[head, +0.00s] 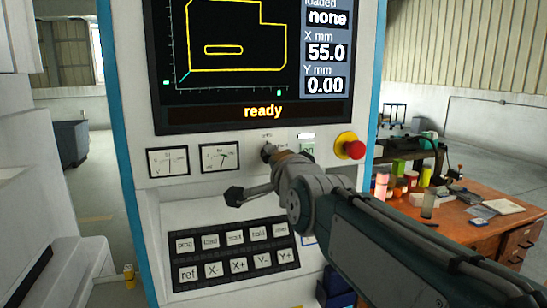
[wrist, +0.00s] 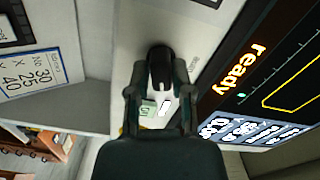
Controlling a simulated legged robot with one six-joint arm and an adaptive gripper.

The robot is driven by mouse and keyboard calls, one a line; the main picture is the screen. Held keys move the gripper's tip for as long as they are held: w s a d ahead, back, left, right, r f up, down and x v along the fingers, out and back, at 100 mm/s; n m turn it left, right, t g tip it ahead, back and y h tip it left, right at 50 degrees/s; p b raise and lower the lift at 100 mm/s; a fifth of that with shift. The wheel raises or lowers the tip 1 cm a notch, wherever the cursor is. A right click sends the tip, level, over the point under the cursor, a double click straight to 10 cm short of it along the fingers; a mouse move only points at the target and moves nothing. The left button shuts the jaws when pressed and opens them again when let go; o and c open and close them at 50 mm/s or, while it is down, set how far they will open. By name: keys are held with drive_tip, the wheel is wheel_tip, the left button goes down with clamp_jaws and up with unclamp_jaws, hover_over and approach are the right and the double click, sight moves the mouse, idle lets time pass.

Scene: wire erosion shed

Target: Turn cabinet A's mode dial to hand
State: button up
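The mode dial (head: 267,151) is a small dark knob on the pale cabinet panel (head: 200,195), below the screen, partly hidden by my gripper in the head view. In the wrist view it is a black rounded knob (wrist: 160,66) with a pale pointer mark on its near end. The small labels around it are too blurred to read. My gripper (wrist: 158,88) has its two fingers apart, one on each side of the dial, with narrow gaps seeming to show. Contact cannot be told. In the head view my gripper (head: 278,158) reaches the panel at the dial.
The screen (head: 240,55) reads "ready". Two gauges (head: 219,157) are left of the dial. A green button (head: 307,150) and a red knob on a yellow base (head: 353,149) are to its right. A keypad (head: 236,254) lies below. A workbench (head: 480,225) stands at right.

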drive_tip(key=shift+o, duration=0.8)
drive_tip(key=shift+w+f, duration=0.1)
drive_tip(key=shift+a, duration=0.1)
drive_tip(key=v, duration=0.7)
drive_tip(key=shift+s, duration=0.25)
drive_tip(key=s+d+f+n+g+h, duration=0.1)
drive_tip(key=s+d+f+n+g, duration=0.2)
drive_tip(key=s+f, duration=0.3)
drive_tip(key=s+d+f+n+g+h, duration=0.2)
drive_tip(key=s+d+f+n+g, duration=0.2)
drive_tip(key=f, duration=0.8)
drive_tip(key=s+d+f+n+g+h, duration=0.2)
drive_tip(key=s+d+f+n+g, duration=0.2)
drive_tip(key=s+f, duration=0.4)
drive_tip(key=shift+d+f+g, duration=0.4)
drive_tip(key=shift+d+f, duration=0.15)
drive_tip(key=shift+d, duration=0.15)
